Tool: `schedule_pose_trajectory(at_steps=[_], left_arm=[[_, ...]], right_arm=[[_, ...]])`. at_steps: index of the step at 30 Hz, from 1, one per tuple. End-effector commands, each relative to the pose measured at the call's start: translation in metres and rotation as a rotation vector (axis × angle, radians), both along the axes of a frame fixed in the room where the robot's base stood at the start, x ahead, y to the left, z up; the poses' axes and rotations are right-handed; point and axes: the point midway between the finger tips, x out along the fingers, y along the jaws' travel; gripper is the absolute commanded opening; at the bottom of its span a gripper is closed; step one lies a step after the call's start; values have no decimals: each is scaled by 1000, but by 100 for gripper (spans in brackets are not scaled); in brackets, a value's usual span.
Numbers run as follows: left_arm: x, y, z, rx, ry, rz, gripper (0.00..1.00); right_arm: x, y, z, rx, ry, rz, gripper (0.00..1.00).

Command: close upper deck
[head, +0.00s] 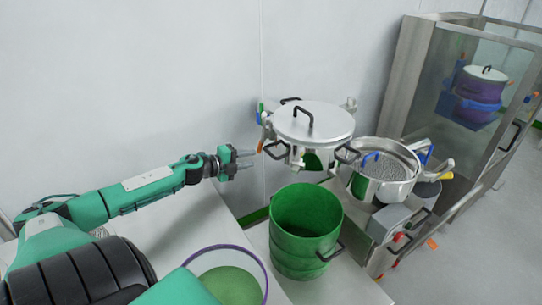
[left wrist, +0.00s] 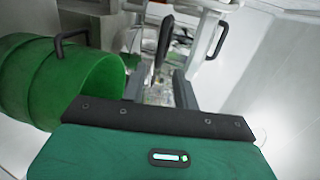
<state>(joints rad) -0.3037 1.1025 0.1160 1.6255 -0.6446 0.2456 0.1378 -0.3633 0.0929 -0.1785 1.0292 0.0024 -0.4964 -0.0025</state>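The upper deck (head: 313,122) is a round silver vessel with a flat lid and black handles, standing off to the left of the perforated sieve deck (head: 385,160). Part of its side is hidden. My left gripper (head: 243,160) is to the left of the upper deck, fingers apart and empty, pointing towards it. In the left wrist view the fingers (left wrist: 160,88) are spread, with a black handle (left wrist: 163,42) ahead, in line with the gap between them. I cannot judge the distance to it there. My right gripper is not in view.
A green drum (head: 305,225) stands below the upper deck, and shows at left in the left wrist view (left wrist: 60,85). A purple-rimmed container (head: 232,280) is near the front. A glass-fronted steel cabinet (head: 470,90) stands at right. White wall lies behind.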

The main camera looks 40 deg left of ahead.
Motion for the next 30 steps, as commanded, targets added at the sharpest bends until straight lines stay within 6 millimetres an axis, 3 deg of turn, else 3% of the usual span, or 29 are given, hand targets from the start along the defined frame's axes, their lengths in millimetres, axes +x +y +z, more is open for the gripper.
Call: schedule_pose_trajectory(at_steps=[17, 30], left_arm=[[48, -11, -9, 0, -3, 1, 30], [83, -20, -17, 1, -2, 2, 30]], right_arm=[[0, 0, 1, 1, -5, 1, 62], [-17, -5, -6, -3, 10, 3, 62]])
